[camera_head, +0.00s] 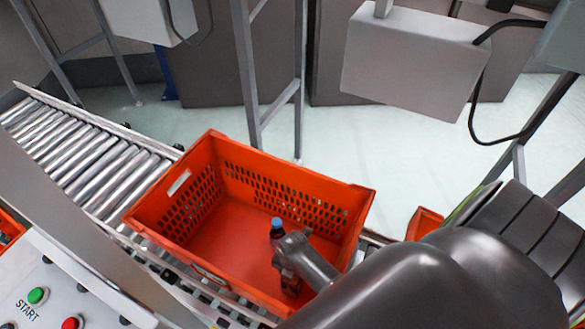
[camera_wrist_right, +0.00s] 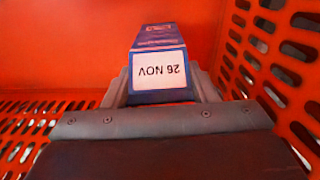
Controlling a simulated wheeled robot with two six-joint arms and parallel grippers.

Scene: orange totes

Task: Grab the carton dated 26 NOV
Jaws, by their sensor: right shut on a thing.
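The carton (camera_wrist_right: 158,38) is blue and carries a white label that reads 26 NOV, upside down in the right wrist view. My right gripper (camera_wrist_right: 162,88) is shut on it, with a grey finger on each side of the label. In the head view my right gripper (camera_head: 289,279) reaches down inside the orange tote (camera_head: 187,251), and my arm hides much of that area. A dark thing with a blue top (camera_head: 277,227) shows right beside the gripper; I cannot tell whether it is the carton. My left gripper is not in view.
The tote has perforated walls and stands on a roller conveyor (camera_head: 75,148). The tote floor left of my gripper is clear. A control panel (camera_head: 62,281) with green and red buttons is at the lower left. Part of another orange tote (camera_head: 424,224) shows at the right.

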